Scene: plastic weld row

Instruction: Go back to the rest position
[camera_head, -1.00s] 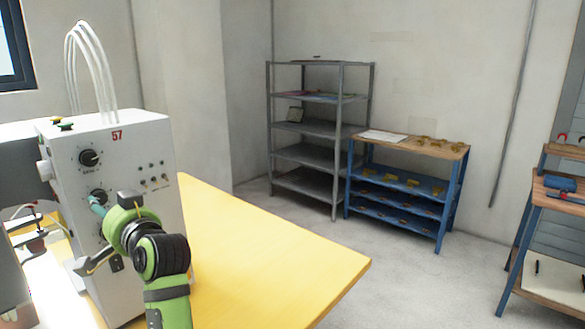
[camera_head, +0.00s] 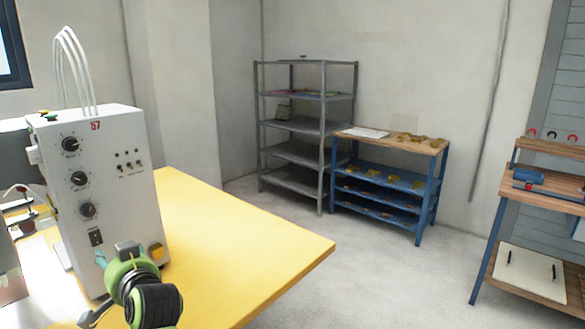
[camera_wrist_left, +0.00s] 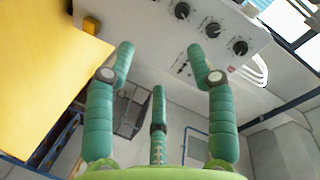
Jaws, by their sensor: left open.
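My left gripper (camera_head: 102,260) is low in the head view, in front of the white machine (camera_head: 112,185) marked 57. Its green and black wrist partly hides the machine's lower front, and one teal finger shows. In the left wrist view, the teal fingers of the gripper (camera_wrist_left: 160,62) are spread apart with nothing between them. Beyond them is the machine's panel (camera_wrist_left: 222,20) with several black knobs. Whether the gripper touches the machine cannot be told. My right gripper is in neither view.
The machine stands on a yellow table (camera_head: 245,245), whose right part is bare. Beyond clear grey floor stand a grey metal shelf (camera_head: 290,125) and a blue rack (camera_head: 390,180) with a wooden top. A wooden-topped workbench (camera_head: 545,190) is at the far right.

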